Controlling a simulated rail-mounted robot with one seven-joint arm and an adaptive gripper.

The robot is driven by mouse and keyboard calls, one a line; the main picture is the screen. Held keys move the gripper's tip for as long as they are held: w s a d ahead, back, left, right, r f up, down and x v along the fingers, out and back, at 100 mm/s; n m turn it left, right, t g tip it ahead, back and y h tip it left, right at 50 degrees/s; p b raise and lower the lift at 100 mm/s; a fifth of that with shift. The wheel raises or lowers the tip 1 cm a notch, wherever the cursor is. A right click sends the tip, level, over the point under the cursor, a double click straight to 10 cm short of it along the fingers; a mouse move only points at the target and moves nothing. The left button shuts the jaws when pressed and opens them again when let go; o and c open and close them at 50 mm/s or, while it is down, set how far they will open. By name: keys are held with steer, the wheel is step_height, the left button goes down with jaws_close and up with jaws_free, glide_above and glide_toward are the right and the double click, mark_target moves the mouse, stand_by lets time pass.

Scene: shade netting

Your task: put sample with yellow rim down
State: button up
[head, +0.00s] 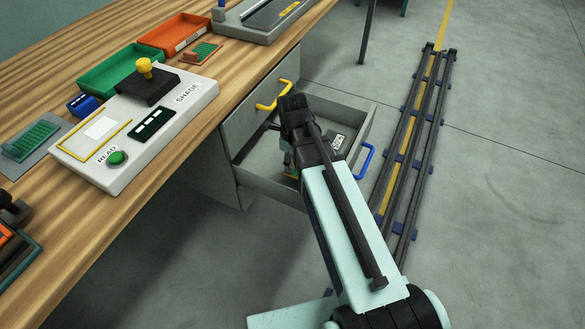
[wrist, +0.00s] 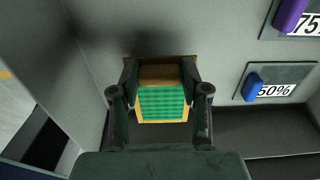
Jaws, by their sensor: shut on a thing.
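The sample with the yellow rim (wrist: 162,102) is a small panel of green netting in a yellow-tan frame, seen in the wrist view. My gripper (wrist: 159,76) is shut on it, with one dark finger at each side. The sample is inside the open grey drawer (head: 368,133), close to a drawer wall. Whether it touches the drawer floor I cannot tell. In the head view my arm reaches down over the drawer and hides most of the gripper and sample.
In the drawer are a 50% plate with a blue tab (wrist: 253,86) and a 75% plate with a purple tab (wrist: 290,14). The shade reader (head: 190,105), green tray (head: 97,80) and orange tray (head: 163,45) stand on the bench. A floor rail (head: 418,135) runs at right.

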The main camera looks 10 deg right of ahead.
steer(key=shift+f+b, duration=0.3)
steer(key=shift+f, duration=1.6)
steer(key=shift+f, duration=0.1)
steer(key=o, duration=0.9)
steer(key=shift+o, duration=0.2)
step_height(320, 180, up, 12)
steer(key=shift+r+p, duration=0.15)
steer(key=shift+p, duration=1.05)
